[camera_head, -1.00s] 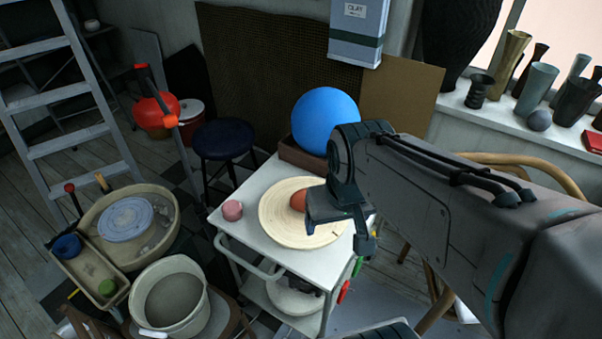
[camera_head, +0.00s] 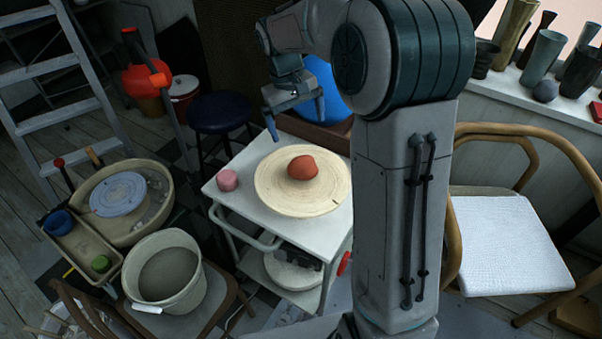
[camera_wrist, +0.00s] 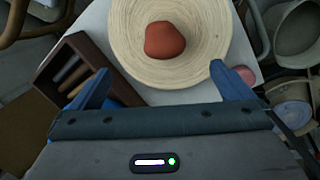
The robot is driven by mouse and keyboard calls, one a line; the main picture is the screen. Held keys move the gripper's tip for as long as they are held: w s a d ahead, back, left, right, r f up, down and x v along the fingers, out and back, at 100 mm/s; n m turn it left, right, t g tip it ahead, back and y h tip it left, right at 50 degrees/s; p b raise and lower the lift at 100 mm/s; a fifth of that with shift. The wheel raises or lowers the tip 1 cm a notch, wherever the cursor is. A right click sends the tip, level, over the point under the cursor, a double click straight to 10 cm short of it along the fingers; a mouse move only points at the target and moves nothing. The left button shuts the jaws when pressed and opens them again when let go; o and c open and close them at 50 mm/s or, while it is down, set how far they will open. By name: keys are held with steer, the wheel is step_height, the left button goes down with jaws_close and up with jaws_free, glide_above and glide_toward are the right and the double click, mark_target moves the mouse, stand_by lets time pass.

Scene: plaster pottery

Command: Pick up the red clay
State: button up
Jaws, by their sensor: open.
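The red clay (camera_head: 303,167) is a rounded reddish-brown lump on a round cream disc (camera_head: 272,196) on top of a white trolley (camera_head: 236,190). My gripper (camera_head: 297,123) is open and empty, above the back part of the trolley and behind the clay, with its fingers pointing down. In the wrist view the red clay (camera_wrist: 165,41) shows on the disc (camera_wrist: 125,62), ahead of and between the two blue fingers (camera_wrist: 168,88), apart from them. Nothing hides the clay in either view.
A pink lump (camera_head: 228,180) sits at the trolley's left corner. A bucket (camera_head: 166,274) and potter's wheel (camera_head: 118,194) are on the left, a chair (camera_head: 512,232) on the right.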

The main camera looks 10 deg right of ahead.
mark_target(302, 160)
steer(key=f, duration=0.3)
steer(key=w+f, duration=0.1)
steer(key=f, duration=0.2)
steer(key=d+f, duration=0.1)
steer(key=f, duration=0.2)
steer(key=shift+w+d+f+b, duration=0.1)
steer(key=shift+w+f+b, duration=0.05)
steer(key=shift+f+b, duration=0.25)
steer(key=shift+s+d+f, duration=0.1)
steer(key=shift+s+f, duration=0.1)
steer(key=shift+f, duration=1.15)
steer(key=shift+s+d+f, duration=0.1)
steer(key=shift+s+f, duration=0.1)
steer(key=shift+f, duration=1.15)
steer(key=c, duration=1.6)
steer(key=shift+r, duration=0.1)
steer(key=shift+c, duration=0.9)
steer(key=shift+r, duration=0.1)
